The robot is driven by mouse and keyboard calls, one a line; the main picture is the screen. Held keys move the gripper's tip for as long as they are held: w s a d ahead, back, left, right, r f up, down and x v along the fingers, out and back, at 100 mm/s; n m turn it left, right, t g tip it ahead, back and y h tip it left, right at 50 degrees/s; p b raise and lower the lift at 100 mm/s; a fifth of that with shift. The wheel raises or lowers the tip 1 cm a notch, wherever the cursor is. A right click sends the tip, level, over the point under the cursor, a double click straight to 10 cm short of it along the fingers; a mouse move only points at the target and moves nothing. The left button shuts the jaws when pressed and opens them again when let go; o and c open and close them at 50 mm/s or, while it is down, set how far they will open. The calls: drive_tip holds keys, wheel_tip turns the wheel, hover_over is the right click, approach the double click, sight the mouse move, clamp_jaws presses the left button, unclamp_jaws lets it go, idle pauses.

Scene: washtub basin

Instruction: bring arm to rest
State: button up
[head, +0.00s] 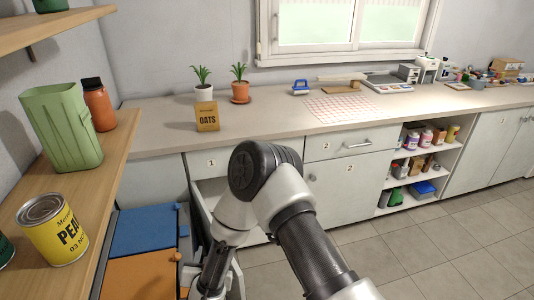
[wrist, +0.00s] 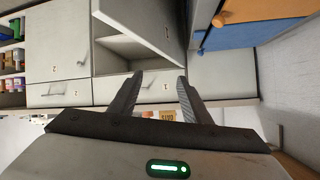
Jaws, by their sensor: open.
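My arm bends across the lower middle of the head view, its dark elbow joint in front of the counter's cabinets. My gripper (wrist: 160,78) shows in the wrist view with its two dark fingers apart and nothing between them. In the head view the gripper hangs low at the left of the arm, partly cut off by the bottom edge, near the open compartment (head: 207,187) under the label 1. The wrist view shows this compartment (wrist: 122,46) beyond the fingers.
A long counter (head: 270,118) carries an oats box (head: 207,117) and two potted plants. A wooden shelf (head: 115,165) at the left holds a green bin (head: 62,128), an orange bottle (head: 98,105) and a yellow can (head: 53,230). Blue (head: 145,230) and orange lids stand below. The tiled floor (head: 450,240) is clear at right.

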drive_tip(key=w+d+r+n+g+y+p, duration=0.1)
drive_tip(key=w+d+r, duration=0.1)
drive_tip(key=r, duration=0.6)
drive_tip(key=w+d+r+n+y+p, duration=0.1)
drive_tip(key=w+r, duration=0.1)
drive_tip(key=r, duration=0.6)
drive_tip(key=w+d+r+n+g+p, duration=0.1)
drive_tip(key=w+d+r, duration=0.15)
drive_tip(key=r, duration=0.55)
drive_tip(key=s+d+r+g+p, duration=0.2)
drive_tip(key=s+d+r, duration=0.3)
drive_tip(key=d+r, duration=0.55)
drive_tip(key=s+d+r+g+h+p, duration=0.1)
drive_tip(key=s+d+r, duration=0.3)
drive_tip(key=s, duration=0.3)
drive_tip(key=s+d+r+m+h+p, duration=0.1)
drive_tip(key=s+d+r, duration=0.3)
drive_tip(key=s+d, duration=0.2)
drive_tip(key=s+d+r+m+g+h+p, duration=0.1)
drive_tip(key=s+d+r, duration=0.3)
drive_tip(key=s, duration=0.5)
drive_tip(key=shift+d+g+h+p, duration=0.3)
drive_tip(key=shift+d+h, duration=0.1)
drive_tip(key=shift+d, duration=0.3)
